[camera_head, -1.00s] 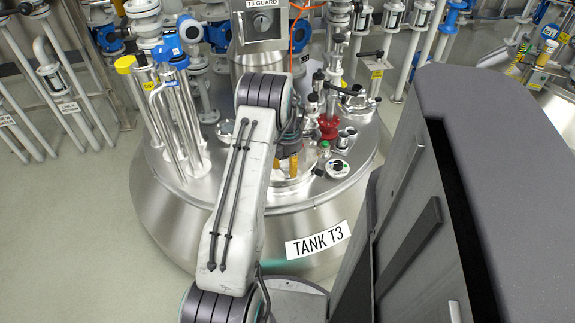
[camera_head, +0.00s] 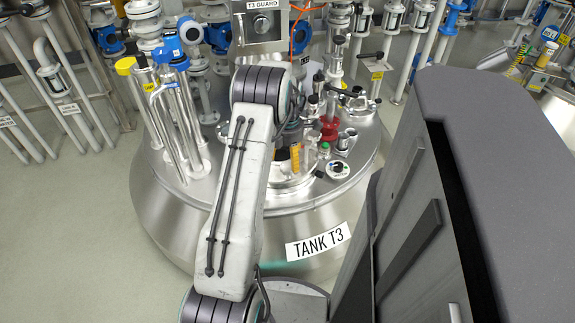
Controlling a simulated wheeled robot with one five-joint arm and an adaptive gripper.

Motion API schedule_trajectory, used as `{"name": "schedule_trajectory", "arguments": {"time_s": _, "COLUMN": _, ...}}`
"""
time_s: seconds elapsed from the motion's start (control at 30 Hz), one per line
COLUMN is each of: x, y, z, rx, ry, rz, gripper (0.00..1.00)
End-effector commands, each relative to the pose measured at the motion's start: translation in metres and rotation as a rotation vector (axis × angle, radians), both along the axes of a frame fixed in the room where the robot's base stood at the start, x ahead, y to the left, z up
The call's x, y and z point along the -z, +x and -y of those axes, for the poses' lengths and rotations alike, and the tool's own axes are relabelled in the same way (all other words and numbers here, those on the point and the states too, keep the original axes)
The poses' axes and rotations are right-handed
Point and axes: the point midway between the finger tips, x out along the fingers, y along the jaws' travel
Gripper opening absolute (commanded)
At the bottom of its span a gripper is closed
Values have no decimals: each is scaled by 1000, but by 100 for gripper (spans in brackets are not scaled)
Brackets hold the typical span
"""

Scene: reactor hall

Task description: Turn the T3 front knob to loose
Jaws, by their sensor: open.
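Tank T3 (camera_head: 170,225) is a large round steel vessel with a "TANK T3" label on its front. A raised round steel hatch (camera_head: 288,185) sits at the front of its lid, with orange-yellow parts (camera_head: 295,157) beside it. I cannot tell for certain which part is the front knob or how far it is turned. My gripper (camera_head: 284,157) is dark and small, low over the hatch, partly hidden behind my own arm. It is open. I cannot tell whether it touches anything.
A grey box labelled T3 GUARD (camera_head: 262,25) stands behind. Steel pipes with a blue-headed instrument (camera_head: 170,50) rise at left. A red fitting (camera_head: 329,130), black-handled valves and a round black-and-white dial (camera_head: 338,168) crowd the lid at right. The floor at left is clear.

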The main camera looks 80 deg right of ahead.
Motion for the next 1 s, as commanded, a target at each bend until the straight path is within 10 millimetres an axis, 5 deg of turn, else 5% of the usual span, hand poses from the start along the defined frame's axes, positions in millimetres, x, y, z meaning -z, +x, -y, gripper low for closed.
{"name": "schedule_trajectory", "arguments": {"time_s": 0.4, "x": -60, "y": 0, "z": 0, "rx": 0, "ry": 1, "rz": -1, "gripper": 74}}
{"name": "schedule_trajectory", "arguments": {"time_s": 1.0, "x": -73, "y": 0, "z": -1, "rx": 0, "ry": 3, "rz": 1, "gripper": 74}}
